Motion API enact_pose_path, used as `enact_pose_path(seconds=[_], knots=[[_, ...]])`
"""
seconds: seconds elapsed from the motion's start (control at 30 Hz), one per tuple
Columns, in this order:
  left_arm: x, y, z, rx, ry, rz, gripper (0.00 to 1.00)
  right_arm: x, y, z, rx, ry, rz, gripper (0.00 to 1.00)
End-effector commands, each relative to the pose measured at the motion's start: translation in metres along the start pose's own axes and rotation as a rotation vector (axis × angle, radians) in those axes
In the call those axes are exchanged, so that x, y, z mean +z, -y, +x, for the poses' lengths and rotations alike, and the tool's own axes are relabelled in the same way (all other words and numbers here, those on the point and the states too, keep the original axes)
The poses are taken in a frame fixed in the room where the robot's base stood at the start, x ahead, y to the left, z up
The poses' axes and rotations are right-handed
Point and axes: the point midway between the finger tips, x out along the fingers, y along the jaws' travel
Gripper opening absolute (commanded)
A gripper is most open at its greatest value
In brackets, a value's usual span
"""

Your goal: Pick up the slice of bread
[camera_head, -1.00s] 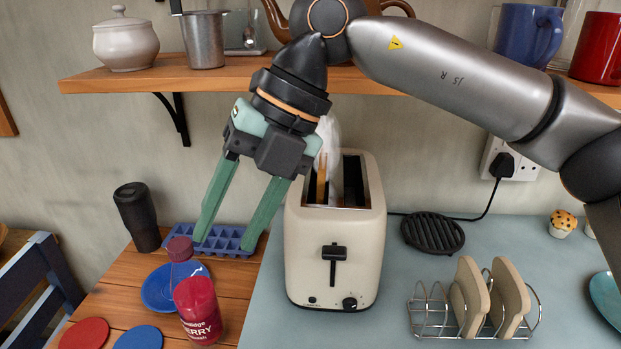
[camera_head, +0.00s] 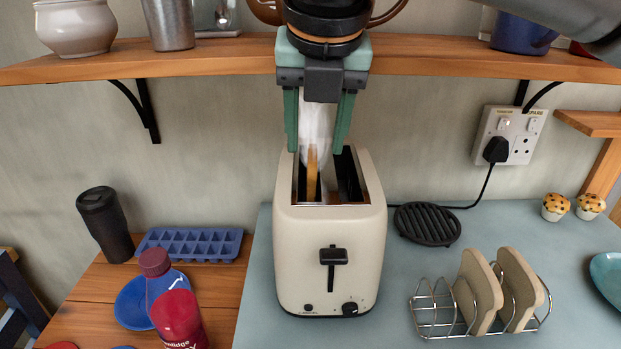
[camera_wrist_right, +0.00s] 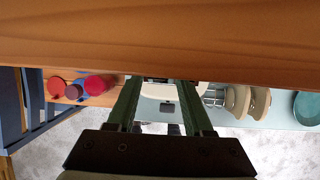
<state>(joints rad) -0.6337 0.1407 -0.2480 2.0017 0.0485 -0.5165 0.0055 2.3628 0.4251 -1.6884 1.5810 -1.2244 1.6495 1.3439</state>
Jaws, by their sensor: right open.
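The cream toaster (camera_head: 331,255) stands on the blue-grey worktop. A golden-brown slice of bread (camera_head: 312,174) sticks up on edge from its left slot, with whitish steam above it. My right gripper (camera_head: 318,145) is open and points down over the toaster slots, its green fingers apart with nothing gripped. It is above the slice; the finger tips look close to the toaster's back rim. In the right wrist view the gripper (camera_wrist_right: 160,92) shows the toaster between its fingers; the slice cannot be made out there. My left gripper is not in view.
A wooden shelf (camera_head: 200,65) runs close behind the right gripper. A wire rack (camera_head: 432,308) with two beige slices (camera_head: 478,290) stands right of the toaster, a black trivet (camera_head: 427,224) behind it. Bottles, a blue ice tray (camera_head: 190,245) and a black tumbler (camera_head: 105,224) are left.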

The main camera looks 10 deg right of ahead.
Motion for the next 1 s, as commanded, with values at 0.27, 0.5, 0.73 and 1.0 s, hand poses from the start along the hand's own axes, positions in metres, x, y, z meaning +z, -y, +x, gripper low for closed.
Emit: enact_pose_path(seconds=[0.27,0.5,0.73,1.0], knots=[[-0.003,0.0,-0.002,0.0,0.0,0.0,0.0,0.005,0.001,0.029,-0.002,-0.004,0.0,0.51],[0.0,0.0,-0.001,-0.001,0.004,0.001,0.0,0.006,0.001,0.055,0.002,-0.003,0.0,0.51],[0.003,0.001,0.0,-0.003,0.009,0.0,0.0,0.006,0.001,0.056,0.002,-0.002,0.0,0.51],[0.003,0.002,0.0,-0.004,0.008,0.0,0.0,0.006,0.001,0.056,0.002,-0.002,0.0,0.21]])
